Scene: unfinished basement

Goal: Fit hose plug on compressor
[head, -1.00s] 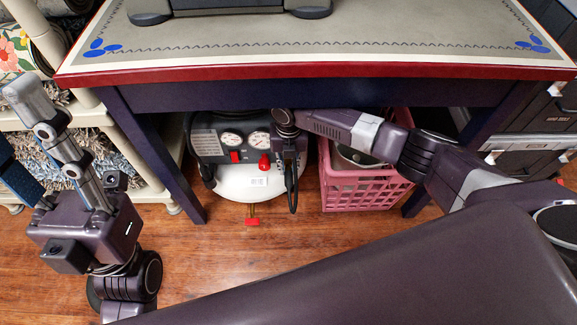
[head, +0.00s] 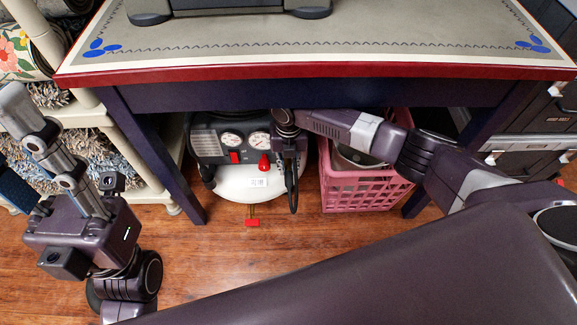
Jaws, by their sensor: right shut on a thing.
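The compressor (head: 238,182) stands on the floor under the table. It has a white tank, a dark panel with two round gauges and red knobs. My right gripper (head: 290,158) reaches under the table edge and points down in front of the compressor's right side. It is shut on the hose plug, which its fingers mostly hide. A black part (head: 293,195) hangs below the fingers. I cannot tell whether the plug touches a fitting. My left gripper (head: 22,122) is raised at the left edge, away from the compressor; its fingertips are not clear enough to judge.
The table (head: 320,72) overhangs the compressor, with dark legs on both sides. A pink crate (head: 365,190) stands close right of my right gripper. A cream shelf (head: 150,190) is at left, dark drawers (head: 530,150) at right. The wooden floor (head: 225,265) in front is clear.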

